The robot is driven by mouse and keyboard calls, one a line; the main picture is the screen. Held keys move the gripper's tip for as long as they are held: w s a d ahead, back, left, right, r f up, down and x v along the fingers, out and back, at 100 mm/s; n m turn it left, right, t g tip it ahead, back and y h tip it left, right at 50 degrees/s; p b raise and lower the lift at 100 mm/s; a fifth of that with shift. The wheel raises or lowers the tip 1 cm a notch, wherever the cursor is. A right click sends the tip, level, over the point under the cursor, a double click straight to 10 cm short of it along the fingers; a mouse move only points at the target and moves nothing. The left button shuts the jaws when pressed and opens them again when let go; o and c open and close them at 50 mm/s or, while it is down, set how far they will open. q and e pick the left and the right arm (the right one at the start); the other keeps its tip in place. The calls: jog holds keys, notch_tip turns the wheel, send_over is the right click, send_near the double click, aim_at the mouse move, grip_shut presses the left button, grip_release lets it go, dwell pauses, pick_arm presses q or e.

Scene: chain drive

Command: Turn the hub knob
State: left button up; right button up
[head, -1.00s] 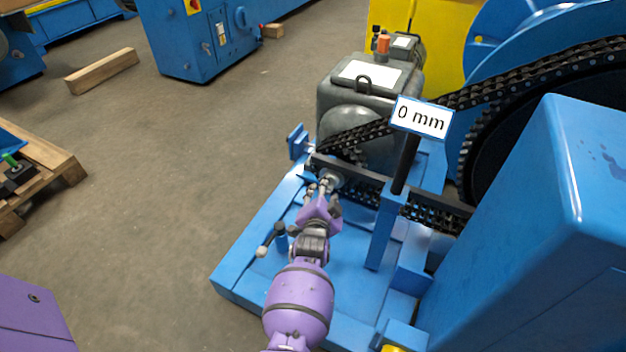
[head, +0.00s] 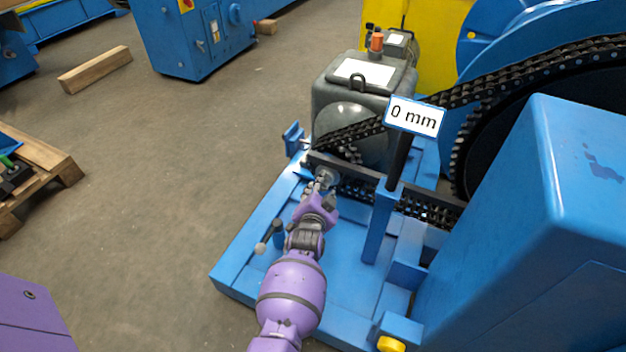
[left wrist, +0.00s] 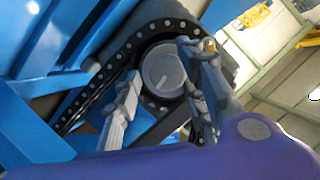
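The hub knob (left wrist: 163,72) is a round grey disc with a white line on its face, in the middle of the left wrist view. In the head view the knob (head: 327,175) is small, at the front end of the chain run, partly hidden by my fingers. My left gripper (head: 320,185) is at the knob. In the left wrist view its two fingers (left wrist: 161,62) stand apart, one on each side of the knob, with nothing else between them. I cannot tell whether they touch it. My right gripper is not in view.
A black chain (head: 520,80) runs above the blue base frame (head: 245,262). A post carries a "0 mm" sign (head: 414,117). A grey gearbox (head: 345,95) is behind.

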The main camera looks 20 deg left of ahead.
pick_arm(q)
jog(key=shift+r, duration=0.1)
dwell(0.3)
jog(key=shift+s+r, duration=0.1)
jog(key=shift+s, duration=0.2)
jog(key=v, duration=0.7)
